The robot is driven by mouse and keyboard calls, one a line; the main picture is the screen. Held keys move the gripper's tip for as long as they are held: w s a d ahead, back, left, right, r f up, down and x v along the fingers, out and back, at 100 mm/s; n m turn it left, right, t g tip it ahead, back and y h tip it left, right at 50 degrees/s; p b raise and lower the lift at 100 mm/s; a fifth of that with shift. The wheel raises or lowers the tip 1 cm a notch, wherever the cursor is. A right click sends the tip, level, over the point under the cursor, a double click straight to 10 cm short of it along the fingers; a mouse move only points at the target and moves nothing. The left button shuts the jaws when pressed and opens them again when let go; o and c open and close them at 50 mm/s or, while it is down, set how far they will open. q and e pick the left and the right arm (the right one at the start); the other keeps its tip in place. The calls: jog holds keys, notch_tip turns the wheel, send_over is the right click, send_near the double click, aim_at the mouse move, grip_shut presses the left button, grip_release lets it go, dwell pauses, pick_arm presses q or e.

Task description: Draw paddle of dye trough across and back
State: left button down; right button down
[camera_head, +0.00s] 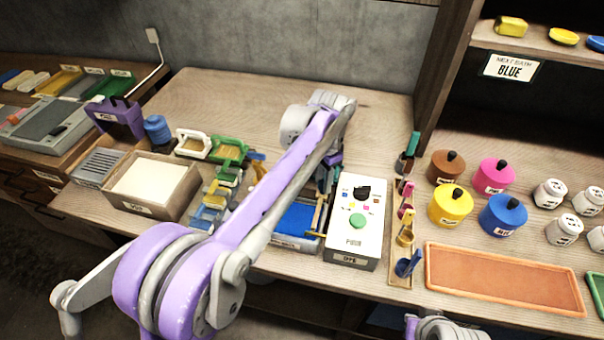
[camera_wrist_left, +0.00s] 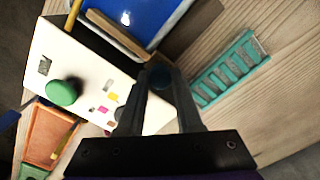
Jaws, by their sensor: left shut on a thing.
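The dye trough (camera_head: 298,220) holds blue dye and stands left of the white control box, partly hidden by my left arm. Its blue surface fills the top of the left wrist view (camera_wrist_left: 140,14). The paddle (camera_wrist_left: 116,34), a wooden bar, lies along the trough's box-side edge, and it also shows in the head view (camera_head: 319,218). My left gripper (camera_wrist_left: 160,84) is shut on a dark round knob that appears to be the paddle's handle, at the trough's far end. In the head view my arm mostly hides this grip. My right gripper is out of view.
The white control box (camera_head: 355,225) with a black knob and green button stands close beside the trough. A teal ribbed rack (camera_wrist_left: 230,68) lies near the gripper. Combs, dye pots and an orange tray (camera_head: 500,279) stand right. The back of the table is clear.

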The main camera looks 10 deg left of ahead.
pick_arm(q)
jog(key=shift+d, duration=0.4)
jog(key=c, duration=0.6)
grip_release()
jog(key=shift+d, duration=0.15)
jog(key=shift+r, duration=0.2)
notch_tip(320, 180, up, 10)
jog(key=shift+r+p, duration=0.25)
jog(key=shift+p, duration=0.35)
